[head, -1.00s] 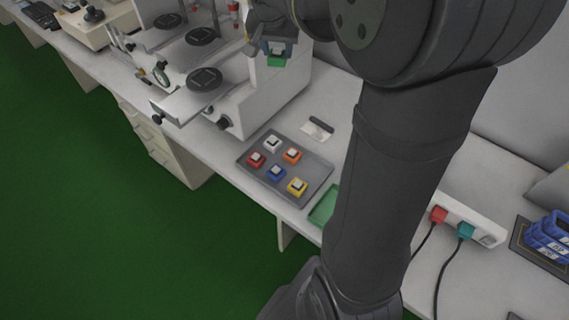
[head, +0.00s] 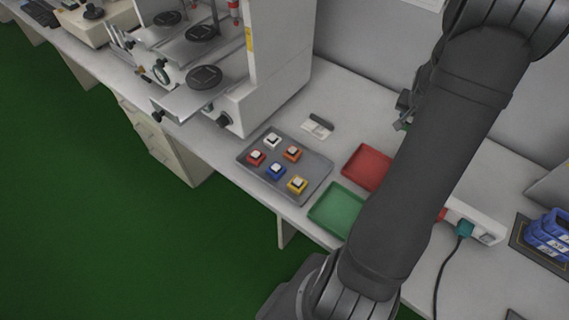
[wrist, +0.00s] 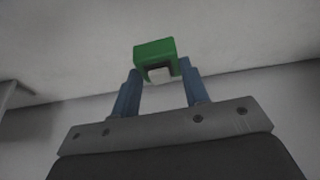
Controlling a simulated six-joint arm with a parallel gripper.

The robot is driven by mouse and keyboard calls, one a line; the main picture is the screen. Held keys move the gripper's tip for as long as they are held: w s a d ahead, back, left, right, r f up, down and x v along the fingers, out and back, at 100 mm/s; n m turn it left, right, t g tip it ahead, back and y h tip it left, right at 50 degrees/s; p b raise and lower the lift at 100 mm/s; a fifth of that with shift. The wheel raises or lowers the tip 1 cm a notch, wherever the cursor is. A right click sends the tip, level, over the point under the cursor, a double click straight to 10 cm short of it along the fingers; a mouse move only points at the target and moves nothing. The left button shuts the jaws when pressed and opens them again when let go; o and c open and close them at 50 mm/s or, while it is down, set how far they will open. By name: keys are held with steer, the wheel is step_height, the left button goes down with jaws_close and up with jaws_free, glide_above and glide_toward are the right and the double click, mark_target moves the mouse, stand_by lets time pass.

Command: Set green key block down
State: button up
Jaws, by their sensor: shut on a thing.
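The green key block (wrist: 154,50) is between the blue fingers of my gripper (wrist: 158,75) in the wrist view, with a pale square part showing on it. My gripper is shut on it and holds it up, with a plain pale surface behind. In the head view my arm hides the block, and only a small part of the gripper's end shows by the arm's left edge. A green tray (head: 338,211) and a red tray (head: 367,167) lie on the bench to the left of my arm.
A grey tray (head: 314,193) holds several coloured key blocks. A white test machine (head: 270,85) stands behind it. A small pale card with a dark piece (head: 317,127) lies nearby. A power strip (head: 480,227) with plugs and cables and a blue rack (head: 549,237) are at the right.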

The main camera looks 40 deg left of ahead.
steer(key=d+f, duration=0.4)
steer(key=d, duration=0.5)
steer(key=s+a+r+n+g+y, duration=0.2)
steer(key=s+a+n, duration=0.55)
steer(key=s, duration=0.35)
steer(key=s+a+r+n+g+y, duration=0.2)
steer(key=s+a+r+n+g, duration=0.1)
steer(key=s+a+n, duration=0.55)
steer(key=n, duration=0.1)
glide_toward(309, 167)
steer(key=shift+a+f, duration=0.15)
steer(key=shift+a, duration=0.55)
steer(key=shift+a+f, duration=0.3)
steer(key=shift+f, duration=1.9)
steer(key=shift+f, duration=0.1)
steer(key=o, duration=0.7)
